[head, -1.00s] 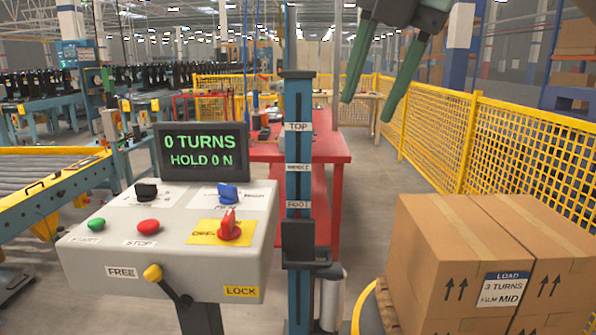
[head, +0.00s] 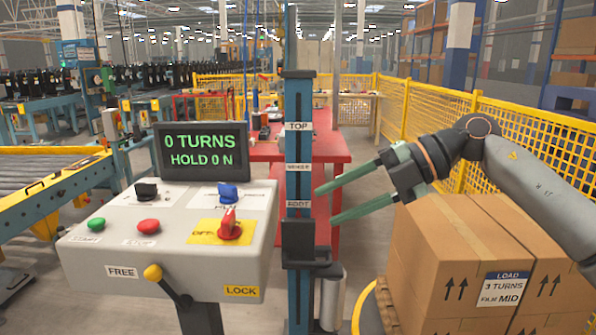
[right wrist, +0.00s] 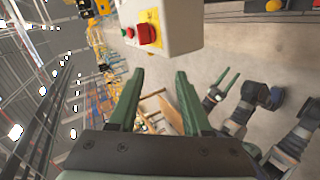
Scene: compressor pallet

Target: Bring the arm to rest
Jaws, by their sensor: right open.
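My right gripper (head: 325,207) is open and empty in the head view. Its arm comes in from the right, above the cartons, and its two green fingers point left towards the blue post (head: 297,150). The fingers appear in front of the red table behind, with nothing between them. In the right wrist view the two fingers (right wrist: 158,78) stand apart, with the grey control box (right wrist: 170,25) beyond them. Another green-fingered gripper (right wrist: 227,84), seemingly my left one, shows small there; its opening is unclear.
The control console (head: 165,250) stands at left, its screen (head: 203,151) reading 0 TURNS, HOLD 0 N. Cartons (head: 440,255) labelled 3 TURNS stand at lower right, below my right arm. A yellow mesh fence (head: 540,150) runs behind them. A red table (head: 330,150) stands behind the post.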

